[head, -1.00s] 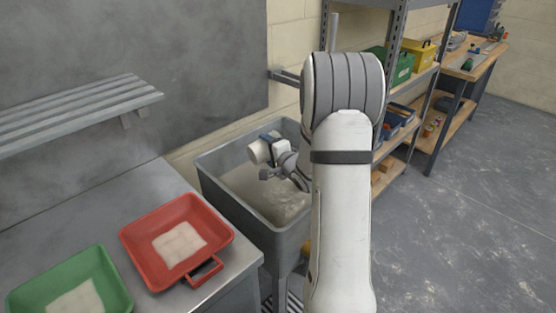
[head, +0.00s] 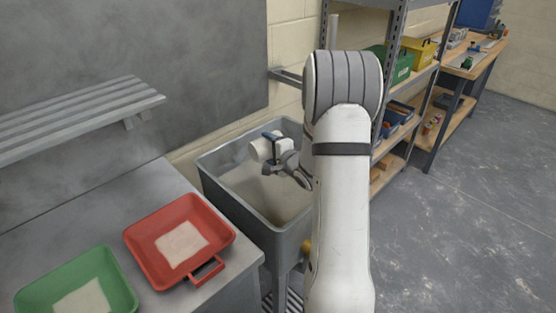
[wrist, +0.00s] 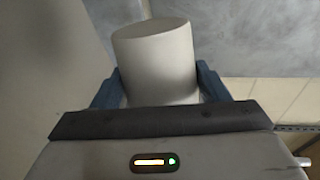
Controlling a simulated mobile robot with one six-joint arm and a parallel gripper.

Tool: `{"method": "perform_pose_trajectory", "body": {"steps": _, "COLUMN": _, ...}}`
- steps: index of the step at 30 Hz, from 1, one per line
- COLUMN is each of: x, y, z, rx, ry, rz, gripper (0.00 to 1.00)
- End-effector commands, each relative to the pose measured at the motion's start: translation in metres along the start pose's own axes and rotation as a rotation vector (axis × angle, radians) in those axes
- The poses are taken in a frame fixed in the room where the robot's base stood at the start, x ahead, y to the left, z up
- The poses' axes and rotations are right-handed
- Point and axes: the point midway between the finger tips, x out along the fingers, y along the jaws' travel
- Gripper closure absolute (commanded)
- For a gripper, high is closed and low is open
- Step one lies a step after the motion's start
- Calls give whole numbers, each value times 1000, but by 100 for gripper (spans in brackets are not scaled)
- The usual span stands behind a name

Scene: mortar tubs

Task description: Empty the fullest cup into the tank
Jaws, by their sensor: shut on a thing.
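A plain white cup (head: 258,151) is between the fingers of my gripper (head: 270,152), above the grey tank (head: 228,193). The cup looks tipped over on its side in the head view; its mouth and inside cannot be made out. In the wrist view the cup (wrist: 155,62) sits between the two blue-grey fingers of my gripper (wrist: 158,88), with a smooth pale end face showing. Pale grey material covers the tank's floor. Part of the tank is hidden behind my arm. No other cup is in view.
A red tray (head: 150,255) and a green tray (head: 112,268), each with a pale patch inside, sit on the metal bench (head: 150,195) left of the tank. A slatted wall shelf (head: 75,115) hangs above. A shelving rack (head: 425,85) stands right of the tank.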

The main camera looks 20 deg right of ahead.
Motion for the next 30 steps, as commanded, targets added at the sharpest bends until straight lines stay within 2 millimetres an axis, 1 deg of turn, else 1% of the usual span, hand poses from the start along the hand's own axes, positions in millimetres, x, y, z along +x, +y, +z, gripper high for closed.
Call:
{"method": "perform_pose_trajectory", "body": {"steps": 17, "x": -2, "y": -6, "z": -2, "rx": 78, "ry": -16, "rz": 1, "gripper": 58}}
{"method": "perform_pose_trajectory", "body": {"steps": 23, "x": -4, "y": -12, "z": -6, "rx": 155, "ry": -32, "rz": 3, "gripper": 58}}
{"method": "perform_pose_trajectory", "body": {"steps": 27, "x": -5, "y": -16, "z": -11, "rx": 238, "ry": -50, "rz": 6, "gripper": 58}}
{"method": "perform_pose_trajectory", "body": {"steps": 30, "x": -2, "y": -3, "z": -7, "rx": 191, "ry": -43, "rz": 2, "gripper": 58}}
